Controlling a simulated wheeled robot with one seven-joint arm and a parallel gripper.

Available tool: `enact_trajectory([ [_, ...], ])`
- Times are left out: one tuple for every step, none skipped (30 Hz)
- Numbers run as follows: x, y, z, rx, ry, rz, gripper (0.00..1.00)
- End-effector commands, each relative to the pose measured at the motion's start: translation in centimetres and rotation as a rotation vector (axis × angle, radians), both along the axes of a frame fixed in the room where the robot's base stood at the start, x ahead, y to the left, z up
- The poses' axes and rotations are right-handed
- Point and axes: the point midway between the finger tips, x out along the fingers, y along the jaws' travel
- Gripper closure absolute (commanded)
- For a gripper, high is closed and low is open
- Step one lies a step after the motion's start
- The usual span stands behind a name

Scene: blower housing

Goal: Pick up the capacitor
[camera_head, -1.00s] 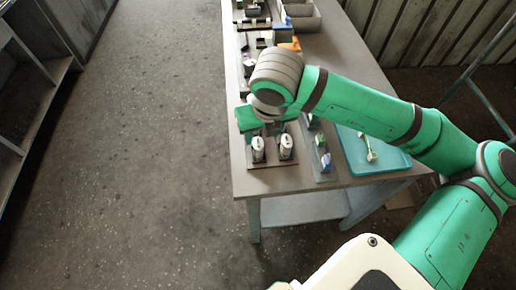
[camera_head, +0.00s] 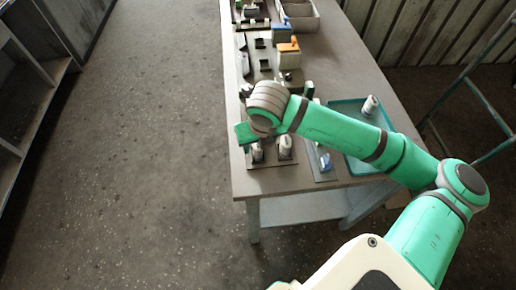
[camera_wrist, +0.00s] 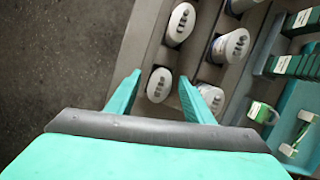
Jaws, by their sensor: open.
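Several capacitors, grey cylinders with pale oval tops, stand in a grey rack. In the wrist view one capacitor (camera_wrist: 159,85) lies between the fingers of my open gripper (camera_wrist: 159,78), with no clear contact seen. Another capacitor (camera_wrist: 210,97) is just right of the right finger, partly behind it. Two more, an upper left capacitor (camera_wrist: 180,25) and an upper right capacitor (camera_wrist: 230,45), stand beyond. In the head view my wrist hides much of the rack; a left capacitor (camera_head: 257,152) and a right capacitor (camera_head: 285,147) show below it. The fingertips are hidden there.
A teal tray (camera_head: 350,157) is at the table's right, with a pale cylinder (camera_head: 371,105) at its far end. Green blocks (camera_wrist: 293,65) stand right of the rack. Orange-topped parts (camera_head: 288,47) and a grey bin (camera_head: 300,14) are farther back. Open floor lies left.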

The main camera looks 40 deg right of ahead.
Motion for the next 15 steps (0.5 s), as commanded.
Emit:
enact_trajectory([
  [0.01, 0.0, 0.01, 0.0, 0.0, 0.0, 0.53],
  [0.0, 0.0, 0.01, 0.0, 0.0, 0.0, 0.53],
  [0.0, 0.0, 0.02, 0.0, 0.0, 0.0, 0.53],
  [0.01, 0.01, 0.02, 0.0, 0.0, 0.0, 0.57],
  [-0.01, 0.0, 0.03, 0.0, 0.0, 0.0, 0.65],
  [-0.01, 0.0, 0.03, 0.0, 0.0, 0.0, 0.74],
  [-0.01, 0.0, 0.03, 0.0, 0.0, 0.0, 0.81],
  [-0.01, 0.0, 0.03, 0.0, 0.0, 0.0, 0.89],
  [-0.01, -0.01, 0.03, 0.0, 0.0, 0.0, 0.91],
  [-0.01, -0.01, 0.03, 0.0, 0.0, 0.0, 0.91],
  [-0.01, -0.01, 0.05, 0.0, 0.0, 0.0, 0.91],
  [-0.01, -0.01, 0.05, 0.0, 0.0, 0.0, 0.91],
  [-0.01, -0.02, 0.05, 0.0, 0.0, -0.001, 0.91],
  [-0.01, -0.02, 0.05, 0.0, 0.0, -0.001, 0.91],
  [-0.01, -0.03, 0.05, 0.0, 0.0, -0.001, 0.91],
])
